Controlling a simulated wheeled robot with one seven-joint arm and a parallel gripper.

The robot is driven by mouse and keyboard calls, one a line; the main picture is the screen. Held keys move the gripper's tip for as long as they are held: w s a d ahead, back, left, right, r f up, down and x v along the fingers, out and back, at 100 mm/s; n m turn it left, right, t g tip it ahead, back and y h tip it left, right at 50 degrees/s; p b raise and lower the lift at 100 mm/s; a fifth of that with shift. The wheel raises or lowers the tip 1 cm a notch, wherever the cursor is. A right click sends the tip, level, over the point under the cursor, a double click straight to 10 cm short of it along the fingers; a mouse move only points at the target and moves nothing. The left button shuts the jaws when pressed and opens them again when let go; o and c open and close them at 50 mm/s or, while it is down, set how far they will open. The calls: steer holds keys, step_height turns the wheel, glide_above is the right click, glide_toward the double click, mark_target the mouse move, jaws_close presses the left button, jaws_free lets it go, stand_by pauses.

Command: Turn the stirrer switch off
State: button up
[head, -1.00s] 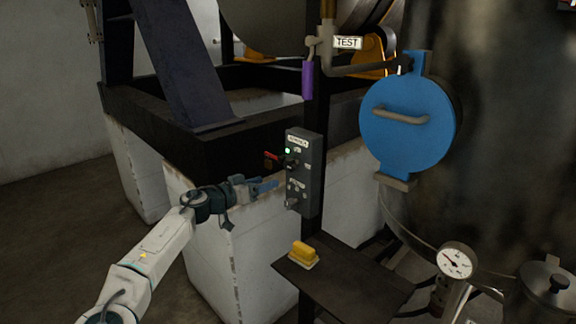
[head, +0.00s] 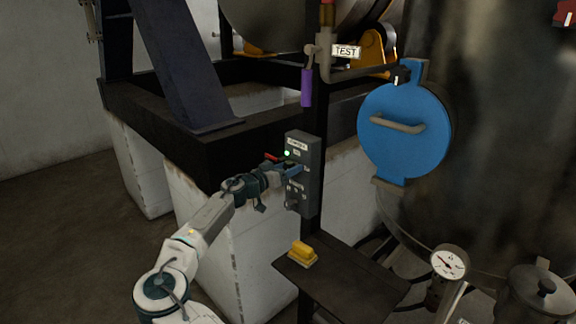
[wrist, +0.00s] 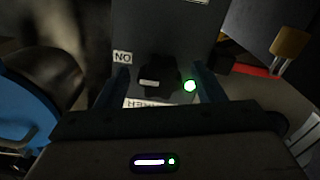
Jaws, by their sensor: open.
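The grey control box (head: 309,165) is fixed to a dark post in the head view. Its stirrer switch is a black knob (wrist: 158,80) in the middle of the wrist view, where the panel appears upside down. A green lamp (wrist: 189,86) glows beside the knob, and the lamp also shows in the head view (head: 287,153). An ON label (wrist: 122,57) is near the knob. My gripper (wrist: 162,70) is open, its blue fingers on either side of the knob and lamp. In the head view my gripper (head: 293,170) is at the box face and hides the knob. Contact cannot be told.
A red lever (head: 271,157) sticks out left of the box. A yellow block (head: 303,254) lies on a dark shelf (head: 345,284) below. A purple-handled valve (head: 307,87) hangs above, and a blue round hatch (head: 405,135) is at the right. Open floor lies to the left.

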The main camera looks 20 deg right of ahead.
steer(key=shift+w+d, duration=0.1)
steer(key=shift+d, duration=0.15)
steer(key=c, duration=1)
steer(key=shift+o, duration=0.2)
